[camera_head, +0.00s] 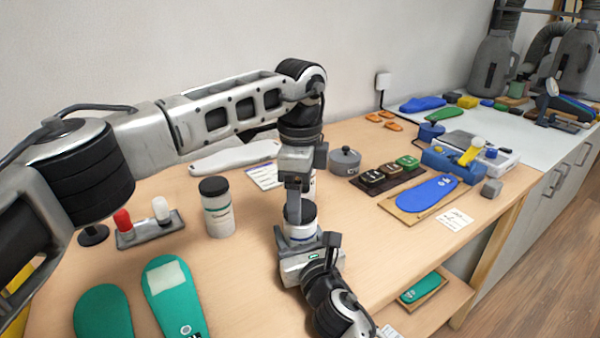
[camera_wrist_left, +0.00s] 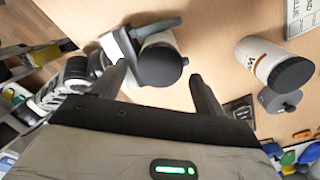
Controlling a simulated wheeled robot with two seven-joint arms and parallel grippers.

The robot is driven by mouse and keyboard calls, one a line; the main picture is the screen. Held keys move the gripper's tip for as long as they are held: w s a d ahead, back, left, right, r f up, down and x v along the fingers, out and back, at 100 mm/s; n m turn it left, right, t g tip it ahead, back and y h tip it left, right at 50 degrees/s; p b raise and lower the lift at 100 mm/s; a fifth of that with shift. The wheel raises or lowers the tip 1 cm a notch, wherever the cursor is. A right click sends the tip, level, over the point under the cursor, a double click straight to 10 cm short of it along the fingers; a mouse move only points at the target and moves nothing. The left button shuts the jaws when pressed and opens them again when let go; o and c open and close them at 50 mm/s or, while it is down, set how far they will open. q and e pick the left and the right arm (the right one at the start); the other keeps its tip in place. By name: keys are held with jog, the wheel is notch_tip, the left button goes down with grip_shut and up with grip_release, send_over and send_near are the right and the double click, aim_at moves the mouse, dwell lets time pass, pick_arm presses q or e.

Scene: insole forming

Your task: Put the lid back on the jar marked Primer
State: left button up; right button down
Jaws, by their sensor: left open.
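I cannot tell whether that top is a lid or the open mouth. Its lettering is unreadable here. A flat black disc (camera_head: 93,235) lies at the left, partly hidden by my arm. A green-lettered jar (camera_head: 219,214) wears a black lid (camera_head: 214,186).
Another black-lidded jar (camera_wrist_left: 260,58) stands near the banded jar, beside a grey lidded pot (camera_head: 345,161). A tray with red and white-topped pieces (camera_head: 150,230) and green insoles (camera_head: 172,290) are at left. A blue insole (camera_head: 427,193) lies on a board at right.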

pick_arm(q)
jog(key=shift+f, duration=0.75)
